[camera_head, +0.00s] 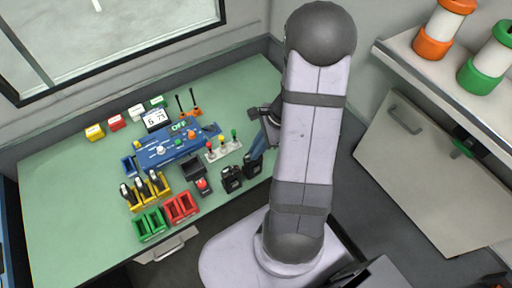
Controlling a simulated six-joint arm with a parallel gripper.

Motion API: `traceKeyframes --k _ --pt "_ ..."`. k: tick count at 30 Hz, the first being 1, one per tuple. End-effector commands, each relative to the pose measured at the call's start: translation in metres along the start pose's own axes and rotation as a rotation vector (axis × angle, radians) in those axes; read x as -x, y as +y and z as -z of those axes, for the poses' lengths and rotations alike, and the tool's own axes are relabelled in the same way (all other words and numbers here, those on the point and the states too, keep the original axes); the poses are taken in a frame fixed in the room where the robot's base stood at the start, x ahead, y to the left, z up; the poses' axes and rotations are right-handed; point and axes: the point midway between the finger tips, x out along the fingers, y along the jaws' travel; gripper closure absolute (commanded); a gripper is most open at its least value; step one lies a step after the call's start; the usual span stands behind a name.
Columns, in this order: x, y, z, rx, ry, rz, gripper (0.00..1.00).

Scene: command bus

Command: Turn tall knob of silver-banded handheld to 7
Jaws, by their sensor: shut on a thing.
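Several dark handhelds with pale parts (140,191) stand in yellow holders at the left front of the green desk. At this size I cannot make out a silver band, a tall knob or any numbers on them. My gripper (257,146) is at the desk's right side, low beside my arm and partly hidden by it. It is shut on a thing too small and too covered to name. A blue part shows there, just above one of two black units (231,179) at the desk's right front edge. I cannot tell whether it touches that unit.
A blue console (170,147) with a display (155,120) behind it fills the desk's middle. Green holders (150,224) and red holders (181,207) stand in front. Small upright levers (222,148) stand close left of my gripper. The desk's far left is bare.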

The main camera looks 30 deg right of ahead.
Motion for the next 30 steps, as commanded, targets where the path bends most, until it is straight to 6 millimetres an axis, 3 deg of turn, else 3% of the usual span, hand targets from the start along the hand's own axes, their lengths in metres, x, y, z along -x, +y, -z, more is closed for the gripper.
traceKeyframes --k 7,8,10,22,30 --pt "0.0 -0.001 0.0 -0.003 0.0 0.003 1.0" --pt "0.001 -0.001 0.0 -0.002 0.0 0.003 0.85" --pt "0.0 -0.001 0.0 -0.002 0.0 0.002 0.71" --pt "0.004 -0.001 0.0 0.0 0.0 0.003 0.71" --pt "0.034 -0.002 0.001 0.0 0.001 0.007 0.71"
